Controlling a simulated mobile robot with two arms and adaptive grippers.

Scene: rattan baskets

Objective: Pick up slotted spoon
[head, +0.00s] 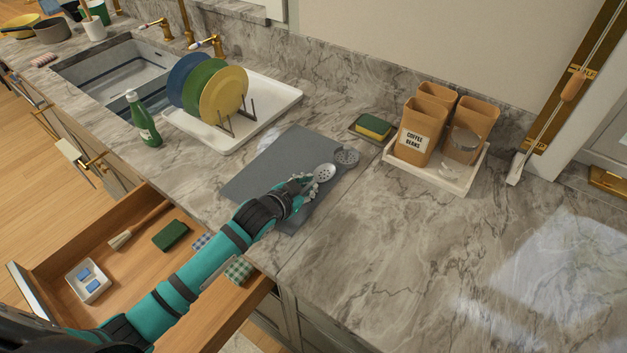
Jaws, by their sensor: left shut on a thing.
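The slotted spoon (325,172) is silver, with small holes in its bowl. My left gripper (304,187) is shut on it over the right part of a grey mat (268,158) on the counter. The bowl points up and right from the fingers, and the handle is mostly hidden by my gripper. A dark, dotted round patch (346,157) at the mat's edge looks like the spoon's shadow, so the spoon seems raised above the mat. My right gripper is not in view.
An open drawer (132,265) with cleaning things lies below my left arm. A white dish rack tray (272,107) with plates, a green bottle (142,120), a sponge (373,126) and a tray of canisters (468,181) stand around the mat. The right counter is clear.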

